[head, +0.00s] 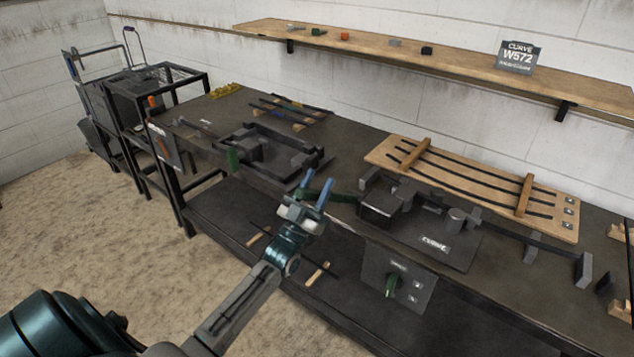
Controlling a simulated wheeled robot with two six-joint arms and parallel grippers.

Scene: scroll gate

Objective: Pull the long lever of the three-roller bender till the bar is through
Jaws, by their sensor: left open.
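The three-roller bender (379,212) is a dark grey machine on a plate marked "CURVE" on the bench. A green-gripped lever (343,198) sticks out from it to the left, toward my left gripper. A long dark bar (500,229) runs through the bender area and on to the right. My left gripper (317,178) has two blue-tipped fingers, spread apart, at the lever's green end. The green end appears to lie between or just behind the fingers; I cannot tell if they touch it. My right gripper is out of view.
A wooden board with curved dark bars (470,180) lies behind the bender. Another dark machine (270,150) stands to the left on the bench. A panel with a green knob (391,287) hangs at the bench front. A wooden shelf (470,65) runs along the wall.

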